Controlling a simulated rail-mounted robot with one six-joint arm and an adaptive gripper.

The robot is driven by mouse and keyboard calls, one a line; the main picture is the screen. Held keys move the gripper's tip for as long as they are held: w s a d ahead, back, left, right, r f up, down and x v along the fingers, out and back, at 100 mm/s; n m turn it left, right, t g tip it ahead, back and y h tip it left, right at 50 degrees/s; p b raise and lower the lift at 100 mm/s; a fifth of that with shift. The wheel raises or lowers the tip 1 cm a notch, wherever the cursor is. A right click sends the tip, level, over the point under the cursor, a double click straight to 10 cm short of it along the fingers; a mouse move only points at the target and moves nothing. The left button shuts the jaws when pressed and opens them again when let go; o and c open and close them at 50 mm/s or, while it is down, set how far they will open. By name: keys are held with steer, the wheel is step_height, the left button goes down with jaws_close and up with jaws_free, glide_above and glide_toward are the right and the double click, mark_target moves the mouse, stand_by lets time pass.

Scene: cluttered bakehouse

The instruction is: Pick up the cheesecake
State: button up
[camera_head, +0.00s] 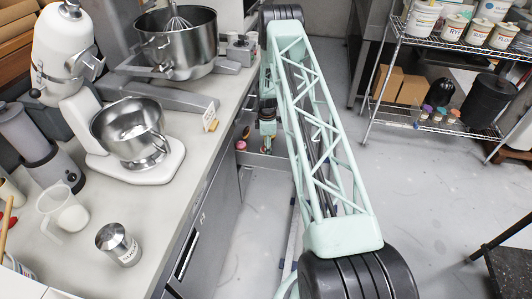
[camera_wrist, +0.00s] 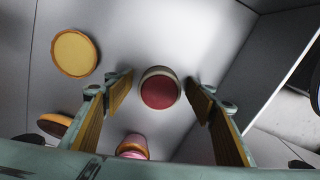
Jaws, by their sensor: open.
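A small round cake (camera_wrist: 160,90) with a dark red top and a pale side sits on a grey surface in the wrist view. It looks like the cheesecake, though its kind cannot be told for certain. My gripper (camera_wrist: 159,80) is open, with one finger on each side of this cake in the picture. No contact shows, and the height gap is hard to judge. In the head view my gripper (camera_head: 267,128) is small and partly hidden by my arm, over an open drawer (camera_head: 262,160) at the counter's side. The cake cannot be made out clearly there.
A round golden tart (camera_wrist: 75,53) lies to the upper left in the wrist view. A brown round item (camera_wrist: 54,124) and a pink-topped pastry (camera_wrist: 132,146) lie near my fingers. A drawer wall (camera_wrist: 225,110) rises on the right. The counter (camera_head: 190,165) stands beside my arm.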

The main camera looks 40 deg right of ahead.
stand_by(0.4)
steer(key=c, duration=0.7)
steer(key=shift+r, duration=0.15)
step_height(320, 180, up, 18)
steer(key=p, duration=0.2)
stand_by(0.5)
stand_by(0.6)
